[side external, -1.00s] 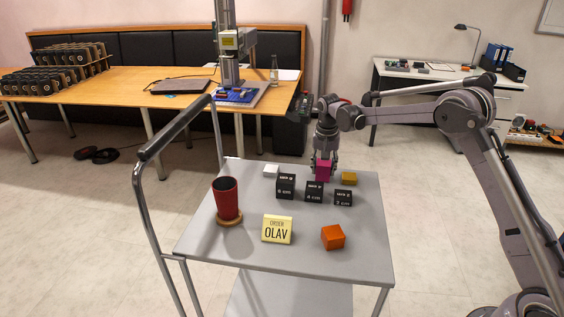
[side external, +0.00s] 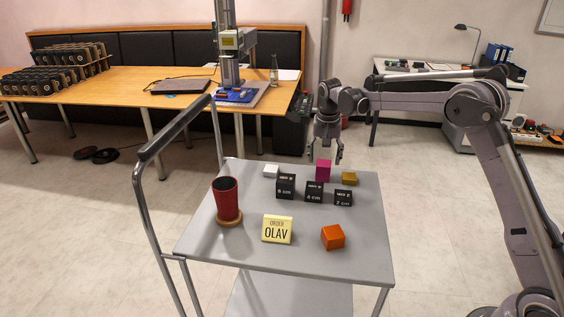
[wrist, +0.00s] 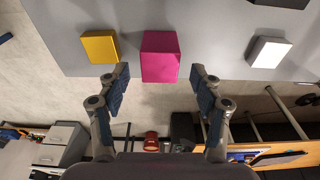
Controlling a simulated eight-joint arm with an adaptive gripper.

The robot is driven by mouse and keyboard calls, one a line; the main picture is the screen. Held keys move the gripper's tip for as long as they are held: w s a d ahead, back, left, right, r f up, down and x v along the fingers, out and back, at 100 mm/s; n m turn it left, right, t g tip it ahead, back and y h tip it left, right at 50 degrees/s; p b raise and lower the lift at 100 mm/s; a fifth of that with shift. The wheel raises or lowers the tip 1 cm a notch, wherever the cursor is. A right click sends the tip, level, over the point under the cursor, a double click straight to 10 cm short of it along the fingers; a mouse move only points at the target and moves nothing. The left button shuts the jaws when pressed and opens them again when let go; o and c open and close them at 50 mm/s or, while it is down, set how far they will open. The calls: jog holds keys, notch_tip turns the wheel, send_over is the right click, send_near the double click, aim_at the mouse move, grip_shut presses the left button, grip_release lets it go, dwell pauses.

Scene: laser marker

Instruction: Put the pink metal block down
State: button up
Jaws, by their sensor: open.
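The pink metal block (side external: 323,171) stands upright on the grey trolley top, near its far edge. It also shows in the wrist view (wrist: 160,57), just beyond my fingertips and roughly centred between them. My gripper (side external: 326,158) is open and empty, above and behind the block on its far side. In the wrist view my gripper's two fingers (wrist: 159,84) are spread wide, with nothing between them.
A yellow block (side external: 349,178) and a white block (side external: 271,171) flank the pink one. Black labelled blocks (side external: 314,192) stand in front. A red cup (side external: 227,199), an order sign (side external: 277,229) and an orange block (side external: 333,237) are nearer on the trolley (side external: 300,258).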

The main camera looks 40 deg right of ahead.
aim_at(324, 166)
jog(key=r, duration=0.7)
jog(key=shift+s+a, duration=0.35)
jog(key=shift+s, duration=0.05)
jog(key=s+a+r+n+t, duration=0.2)
jog(key=s+a+r, duration=0.15)
jog(key=s, duration=0.45)
jog(key=s+a+r+n+t, duration=0.1)
jog(key=s+a+r+n, duration=0.25)
jog(key=s, duration=0.45)
jog(key=s+a+f+n+t, duration=0.1)
jog(key=s+f, duration=0.2)
jog(key=s, duration=0.4)
jog(key=s+a+f+n+t+y, duration=0.1)
jog(key=s+a+f+n+t, duration=0.1)
jog(key=s+f, duration=0.2)
jog(key=s, duration=0.3)
jog(key=shift+s+a, duration=0.2)
